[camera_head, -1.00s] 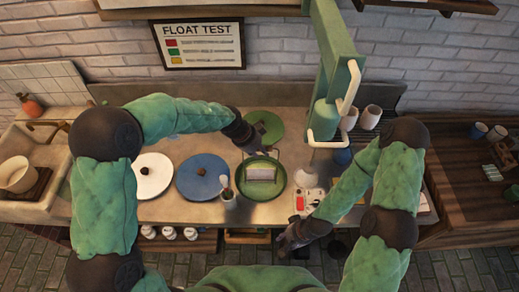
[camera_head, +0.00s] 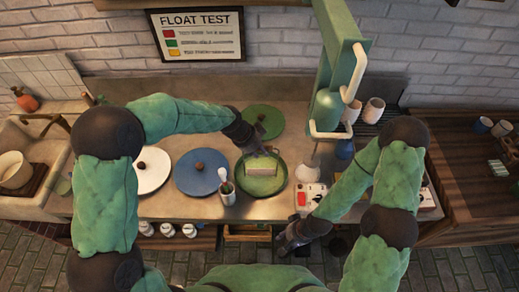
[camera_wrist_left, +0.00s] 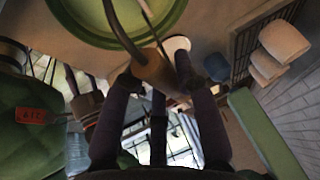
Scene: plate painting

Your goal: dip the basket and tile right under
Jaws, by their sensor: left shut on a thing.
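The round green dish (camera_head: 262,188) stands on the counter, centre of the head view. A pale block-like tile (camera_head: 261,165) shows within its outline; the basket around it is too small to make out. My left gripper (camera_head: 257,132) is above the dish's back edge. In the left wrist view its fingers (camera_wrist_left: 158,88) are shut on a brown cylindrical handle (camera_wrist_left: 150,68) with thin rods. A round green rim (camera_wrist_left: 170,18) lies beyond. Whether the tile touches the dish floor is unclear. My right gripper (camera_head: 290,240) is low at the counter's front edge; its fingers are unclear.
A blue lid (camera_head: 190,178) and a white lid (camera_head: 154,181) lie left of the dish; a green lid (camera_head: 265,115) lies behind. A green stand (camera_head: 326,105) rises at the back right.

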